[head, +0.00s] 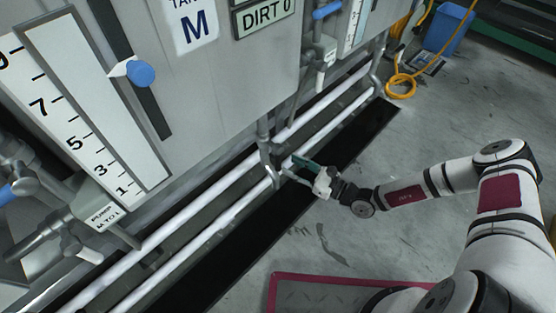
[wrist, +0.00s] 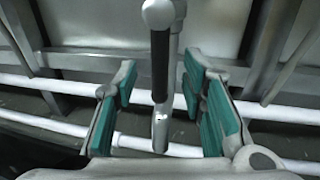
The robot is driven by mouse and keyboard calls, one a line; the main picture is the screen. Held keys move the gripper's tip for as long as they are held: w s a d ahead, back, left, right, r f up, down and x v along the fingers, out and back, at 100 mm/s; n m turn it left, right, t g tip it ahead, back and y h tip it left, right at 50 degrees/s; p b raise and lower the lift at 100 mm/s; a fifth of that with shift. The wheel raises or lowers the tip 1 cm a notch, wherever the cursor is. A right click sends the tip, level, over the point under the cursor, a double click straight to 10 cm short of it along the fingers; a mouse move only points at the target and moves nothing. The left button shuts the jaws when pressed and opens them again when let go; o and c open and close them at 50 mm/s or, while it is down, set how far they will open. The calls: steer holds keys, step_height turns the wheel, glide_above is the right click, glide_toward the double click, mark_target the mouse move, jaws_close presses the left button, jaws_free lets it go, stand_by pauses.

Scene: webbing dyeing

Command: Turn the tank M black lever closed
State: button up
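The tank M (head: 235,85) carries a white sign with a blue M in the head view. The black lever (wrist: 160,68) stands upright in the middle of the wrist view, with a pale rounded knob at its top and a grey metal foot. My gripper (wrist: 159,64) is open, its teal-padded fingers one on each side of the lever, with visible gaps on both sides. In the head view my gripper (head: 300,168) is low by the pipes under the tank. The lever cannot be made out there, and I cannot tell how deep it sits between the fingers.
White pipes (head: 205,215) run along the tank's base above a dark floor channel (head: 350,135). A level gauge (head: 88,105) with a blue knob is on the tank at left. A blue bin (head: 447,28) and a yellow hose (head: 402,84) are at the back. The grey floor at right is mostly clear.

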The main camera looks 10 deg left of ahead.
mark_target(278, 158)
steer(key=shift+b+x, duration=0.8)
steer(key=shift+x, duration=2.35)
jaws_close()
